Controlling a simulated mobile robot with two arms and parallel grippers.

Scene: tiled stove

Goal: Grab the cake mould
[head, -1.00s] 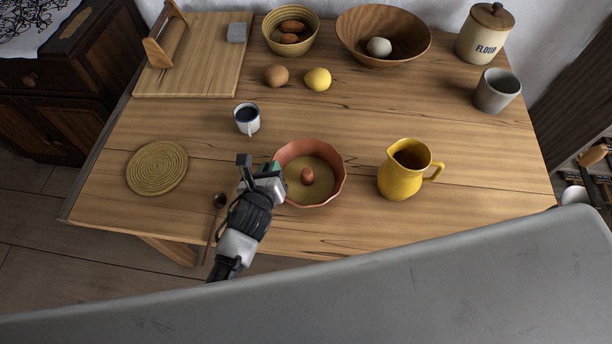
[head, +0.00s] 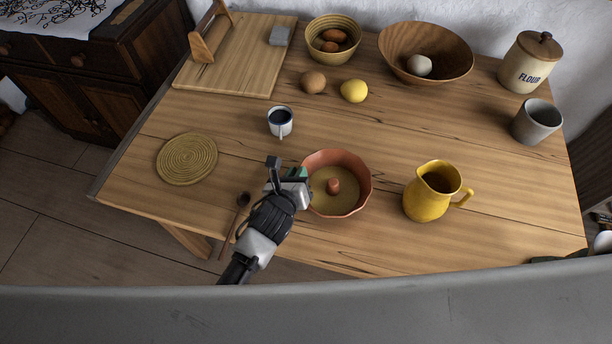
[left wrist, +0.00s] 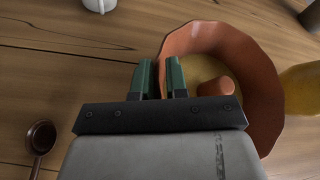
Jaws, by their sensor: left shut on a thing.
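The cake mould (head: 361,176) is a round terracotta ring pan with fluted walls and a short central post. It sits upright on the table near its front edge; it also shows in the left wrist view (left wrist: 262,80). My left gripper (head: 302,178) comes in from the front left and is shut on the mould's left wall. In the left wrist view its green-padded fingers (left wrist: 161,78) are close together at the near rim, with the wall between them. The exact contact is partly hidden by the fingers. My right gripper is not in view.
A yellow jug (head: 427,198) stands right of the mould. A white mug (head: 280,122) stands behind, and a woven trivet (head: 187,159) lies at left. A wooden spoon (head: 239,212) lies left of my gripper. The wooden table (head: 350,125) is clear between mould and lemon (head: 354,91).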

